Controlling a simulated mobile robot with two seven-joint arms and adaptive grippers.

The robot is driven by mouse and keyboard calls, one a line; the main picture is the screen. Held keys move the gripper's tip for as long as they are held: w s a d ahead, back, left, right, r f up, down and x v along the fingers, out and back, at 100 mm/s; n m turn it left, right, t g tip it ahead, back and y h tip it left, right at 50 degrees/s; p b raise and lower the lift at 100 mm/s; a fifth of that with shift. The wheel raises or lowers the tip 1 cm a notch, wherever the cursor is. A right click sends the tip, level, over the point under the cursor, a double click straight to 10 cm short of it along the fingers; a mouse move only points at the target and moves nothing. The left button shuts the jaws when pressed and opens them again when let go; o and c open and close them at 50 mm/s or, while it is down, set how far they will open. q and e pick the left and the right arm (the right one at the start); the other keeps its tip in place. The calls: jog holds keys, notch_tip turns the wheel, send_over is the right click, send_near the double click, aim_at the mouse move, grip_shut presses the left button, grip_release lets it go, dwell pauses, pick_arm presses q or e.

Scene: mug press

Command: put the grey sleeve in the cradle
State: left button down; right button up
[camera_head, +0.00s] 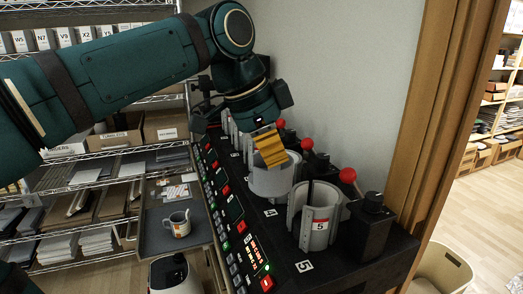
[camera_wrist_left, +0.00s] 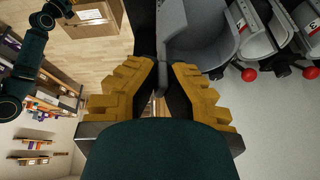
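The grey sleeve (camera_head: 270,181) is a light grey cylinder at the press, behind the cradle marked 5 (camera_head: 319,214). My left gripper (camera_head: 269,150), with ridged yellow fingers, reaches down from above to its upper rim. In the left wrist view its two fingers (camera_wrist_left: 167,68) close on either side of a thin grey wall that appears to be the sleeve's (camera_wrist_left: 205,42). My right gripper is not in view.
The black press bench (camera_head: 285,262) carries a row of buttons and several grey holders with red knobs (camera_head: 347,175). A white mug (camera_head: 179,224) stands on a grey tray (camera_head: 158,244) to the left.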

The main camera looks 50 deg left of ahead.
pick_arm(q)
jog(key=shift+w+d+p, duration=1.1)
jog(key=shift+w+d, duration=1)
jog(key=shift+w, duration=3)
notch_tip(320, 180, down, 12)
jog(key=b, duration=1)
jog(key=c, duration=1.1)
grip_release()
jog(key=shift+o, duration=0.2)
jog(key=v, duration=1.2)
